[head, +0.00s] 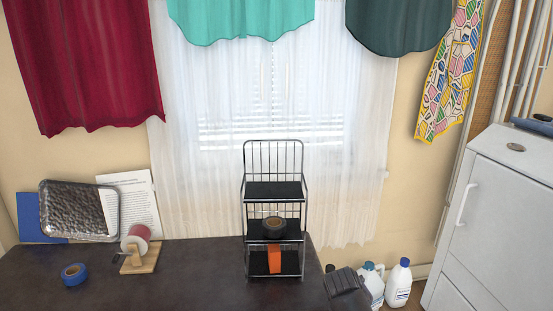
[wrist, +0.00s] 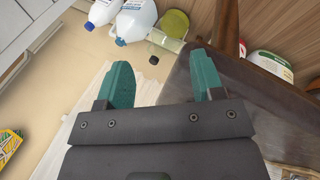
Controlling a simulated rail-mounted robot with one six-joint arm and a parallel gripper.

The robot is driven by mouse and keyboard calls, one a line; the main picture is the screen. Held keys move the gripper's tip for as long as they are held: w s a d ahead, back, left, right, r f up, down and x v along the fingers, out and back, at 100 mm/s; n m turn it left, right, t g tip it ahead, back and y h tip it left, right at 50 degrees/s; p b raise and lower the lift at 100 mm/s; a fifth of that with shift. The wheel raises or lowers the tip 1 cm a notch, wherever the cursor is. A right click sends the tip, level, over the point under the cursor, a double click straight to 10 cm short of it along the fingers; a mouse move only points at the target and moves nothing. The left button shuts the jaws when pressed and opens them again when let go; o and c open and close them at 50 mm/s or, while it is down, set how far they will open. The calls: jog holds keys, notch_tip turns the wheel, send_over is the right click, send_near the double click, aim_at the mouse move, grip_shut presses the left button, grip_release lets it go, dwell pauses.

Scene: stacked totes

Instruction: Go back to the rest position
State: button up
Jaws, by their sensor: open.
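My gripper (wrist: 165,78) shows in the wrist view with two teal fingers spread wide apart. Nothing is held between them. Beyond the fingers I see the pale floor and the edge of the dark table (wrist: 262,112), which lies to the right in this view. In the head view I cannot clearly make out my gripper; a dark grey ridged shape at the table's right end may be part of my arm, but I cannot tell.
A wire shelf rack (head: 274,190) stands on the dark table (head: 190,285), with a tape roll (head: 274,224) and an orange item (head: 274,260) on its shelves. Blue tape (head: 74,274) and a spool stand (head: 138,258) are at left. White bottles (head: 399,283) stand beyond the right edge.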

jog(key=s+a+r+m+g+y+p, duration=0.2)
jog(key=s+r+m+g+y+p, duration=0.2)
jog(key=s+m, duration=0.25)
notch_tip(320, 180, up, 36)
jog(key=p, duration=3.5)
jog(key=shift+w+a+f+n+p, duration=0.15)
jog(key=shift+n+p, duration=0.2)
